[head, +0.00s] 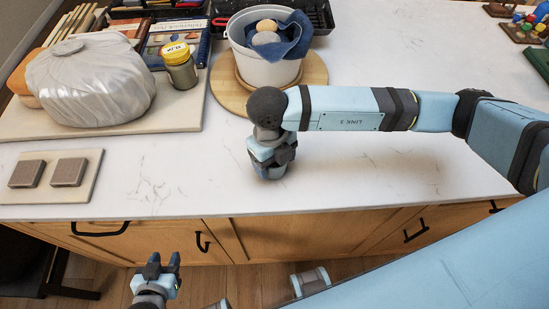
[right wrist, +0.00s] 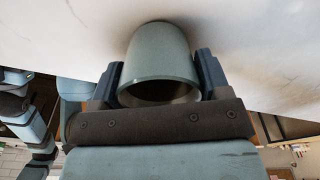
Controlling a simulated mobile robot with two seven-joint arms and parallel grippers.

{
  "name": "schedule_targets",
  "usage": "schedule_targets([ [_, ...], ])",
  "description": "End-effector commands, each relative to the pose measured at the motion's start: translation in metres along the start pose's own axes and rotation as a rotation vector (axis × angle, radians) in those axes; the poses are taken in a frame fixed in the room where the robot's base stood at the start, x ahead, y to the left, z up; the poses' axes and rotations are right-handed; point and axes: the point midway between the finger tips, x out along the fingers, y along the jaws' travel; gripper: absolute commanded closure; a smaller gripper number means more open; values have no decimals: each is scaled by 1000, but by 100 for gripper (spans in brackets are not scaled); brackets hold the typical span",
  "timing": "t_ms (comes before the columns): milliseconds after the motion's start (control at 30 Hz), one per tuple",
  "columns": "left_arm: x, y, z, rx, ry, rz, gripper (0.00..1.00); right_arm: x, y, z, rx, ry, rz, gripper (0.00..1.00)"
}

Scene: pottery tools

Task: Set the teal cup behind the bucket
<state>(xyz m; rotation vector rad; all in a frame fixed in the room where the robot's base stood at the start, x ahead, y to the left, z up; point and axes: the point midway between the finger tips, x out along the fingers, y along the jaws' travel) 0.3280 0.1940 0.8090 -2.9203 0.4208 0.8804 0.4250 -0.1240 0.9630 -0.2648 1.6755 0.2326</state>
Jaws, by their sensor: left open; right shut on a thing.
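The teal cup (right wrist: 160,52) is between the two fingers of my right gripper (right wrist: 160,85) in the right wrist view, its open mouth facing the camera. In the head view my right gripper (head: 272,160) points down near the counter's front edge and mostly hides the cup. I cannot tell whether the cup touches the counter. The white bucket (head: 262,74) stands farther back on a round wooden board (head: 314,75). It holds a blue cloth (head: 292,38) and rounded sponges. My left gripper (head: 163,262) is open and empty, in front of the counter.
A bagged clay lump (head: 90,80) and a yellow-lidded jar (head: 180,66) stand on a board at left. Two grey blocks (head: 48,172) lie on a smaller board. A black tray (head: 310,14) is close behind the bucket. The counter right of the bucket is clear (head: 410,50).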

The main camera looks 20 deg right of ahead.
Motion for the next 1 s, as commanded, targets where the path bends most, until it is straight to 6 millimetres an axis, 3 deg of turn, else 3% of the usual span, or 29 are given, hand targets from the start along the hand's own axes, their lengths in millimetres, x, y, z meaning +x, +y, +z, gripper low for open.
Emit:
schedule_targets([
  [33, 2, 0, 3, 0, 0, 0, 57, 4, 0, 0, 0, 0, 0, 56],
  [67, 2, 0, 3, 0, 0, 0, 57, 3, 0, 0, 0, 0, 0, 28],
  [167, 1, 0, 2, 0, -1, 0, 57, 2, 0, 0, 0, 0, 0, 5],
  [567, -1, 0, -2, -1, 1, 0, 57, -6, 0, 0, 0, -2, 1, 5],
  [1000, 3, 0, 4, -1, 2, 0, 57, -93, 0, 0, -1, -4, 1, 5],
])
